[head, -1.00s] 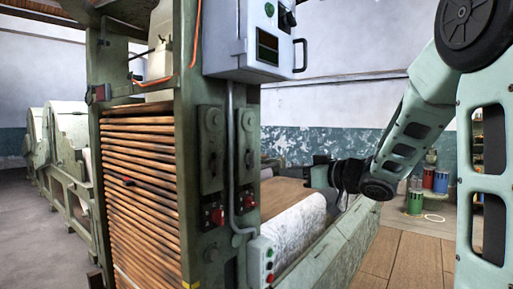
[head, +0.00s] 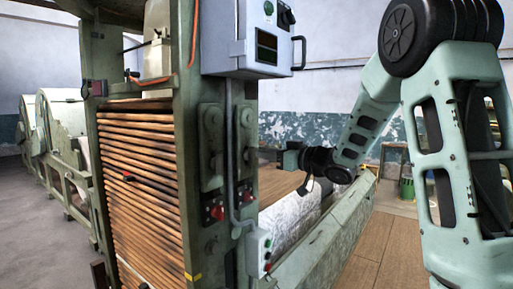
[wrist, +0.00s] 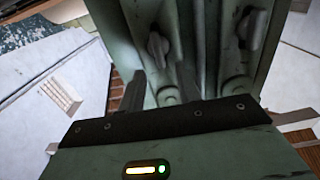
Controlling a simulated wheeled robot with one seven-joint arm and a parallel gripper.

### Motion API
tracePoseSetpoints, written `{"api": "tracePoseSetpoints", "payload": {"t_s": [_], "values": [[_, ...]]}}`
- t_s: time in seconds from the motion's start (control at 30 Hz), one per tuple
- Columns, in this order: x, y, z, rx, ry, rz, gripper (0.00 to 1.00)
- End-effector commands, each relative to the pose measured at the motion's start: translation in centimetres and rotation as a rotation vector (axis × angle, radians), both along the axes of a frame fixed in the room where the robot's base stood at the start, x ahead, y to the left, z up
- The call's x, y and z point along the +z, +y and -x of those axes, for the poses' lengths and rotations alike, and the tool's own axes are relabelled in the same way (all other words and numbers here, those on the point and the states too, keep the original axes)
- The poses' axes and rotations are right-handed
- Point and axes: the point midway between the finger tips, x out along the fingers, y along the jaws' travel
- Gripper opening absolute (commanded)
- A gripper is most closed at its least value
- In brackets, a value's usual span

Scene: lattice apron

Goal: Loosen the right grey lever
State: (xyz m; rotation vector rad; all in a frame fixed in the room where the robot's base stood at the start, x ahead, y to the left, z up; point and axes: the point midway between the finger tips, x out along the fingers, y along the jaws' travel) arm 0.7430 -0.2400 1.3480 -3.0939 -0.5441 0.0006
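Two grey levers sit side by side on tall plates on the green post: the left lever (head: 211,148) and the right grey lever (head: 244,145). The wrist view shows two grey levers, one at the upper middle (wrist: 157,48) and one at the upper right (wrist: 250,28); I cannot tell for sure which is which. My gripper (head: 284,157) is to the right of the post, apart from both levers, its tips partly hard to see. In the wrist view my gripper (wrist: 161,88) has its fingers apart with nothing between them.
A white control box (head: 240,45) hangs above the levers. Red knobs (head: 217,212) sit below them, with a grey conduit alongside. A rack of wooden slats (head: 145,190) fills the left side. A white roll (head: 290,222) lies below my gripper. Wooden floor is open at right.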

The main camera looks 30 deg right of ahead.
Motion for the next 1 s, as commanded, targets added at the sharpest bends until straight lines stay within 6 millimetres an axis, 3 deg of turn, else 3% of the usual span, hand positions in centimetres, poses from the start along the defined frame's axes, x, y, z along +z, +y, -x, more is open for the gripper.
{"api": "tracePoseSetpoints", "payload": {"t_s": [0.1, 0.3, 0.67, 0.8, 1.0], "values": [[0.2, 0.8, -2.0, 0.003, 0.001, -0.001, 0.34], [0.1, 1.5, -3.9, 0.001, 0.000, 0.000, 0.34], [0.0, 1.6, -4.4, 0.000, 0.000, 0.000, 0.34], [0.0, 1.6, -4.4, 0.000, 0.000, 0.000, 0.07], [-0.1, 1.6, -4.4, 0.000, -0.002, 0.006, 0.07]]}}
